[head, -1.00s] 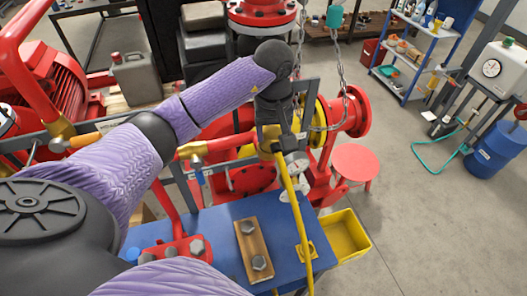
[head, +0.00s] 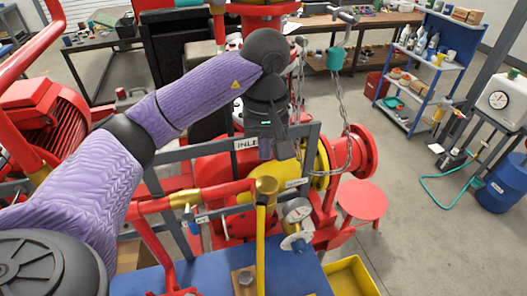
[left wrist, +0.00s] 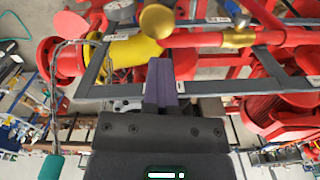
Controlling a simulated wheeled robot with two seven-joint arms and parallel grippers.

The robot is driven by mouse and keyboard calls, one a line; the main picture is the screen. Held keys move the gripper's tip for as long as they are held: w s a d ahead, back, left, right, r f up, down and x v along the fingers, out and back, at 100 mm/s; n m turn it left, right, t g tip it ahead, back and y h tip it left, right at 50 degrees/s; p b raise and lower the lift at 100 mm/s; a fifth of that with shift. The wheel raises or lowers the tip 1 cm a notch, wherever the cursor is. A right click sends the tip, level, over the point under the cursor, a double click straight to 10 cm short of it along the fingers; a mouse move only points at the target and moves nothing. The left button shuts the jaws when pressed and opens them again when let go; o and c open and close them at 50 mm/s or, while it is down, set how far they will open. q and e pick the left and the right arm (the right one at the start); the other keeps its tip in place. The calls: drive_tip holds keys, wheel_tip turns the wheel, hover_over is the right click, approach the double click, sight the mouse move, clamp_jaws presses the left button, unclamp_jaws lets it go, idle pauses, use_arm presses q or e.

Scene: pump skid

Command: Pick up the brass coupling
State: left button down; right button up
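Two brass pieces sit on the red pipe, and I cannot tell for sure which is the coupling. One is a brass sleeve (head: 186,198) partway along the pipe, also in the left wrist view (left wrist: 238,38). The other is a round-topped brass fitting (head: 266,185) at the pipe's end, above the yellow hose, also in the left wrist view (left wrist: 157,20). My left gripper (head: 265,152) points down at the grey frame, above and apart from the end fitting. Its purple fingers (left wrist: 162,82) look closed together, with nothing visible between them. My right gripper is out of view.
A grey frame (head: 220,143) with labels crosses close to my left gripper. A gauge (head: 298,210) stands by the end fitting. Hanging chains (head: 345,110) and a yellow flanged part (head: 316,165) are to the right. A blue bench (head: 220,278) is below.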

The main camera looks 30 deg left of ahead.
use_arm(q)
drive_tip(key=c, duration=0.7)
unclamp_jaws()
drive_tip(key=shift+s+r, duration=0.1)
drive_tip(key=shift+s, duration=0.05)
drive_tip(key=shift+c, duration=0.2)
drive_tip(key=o, duration=0.5)
drive_tip(key=shift+c, duration=0.2)
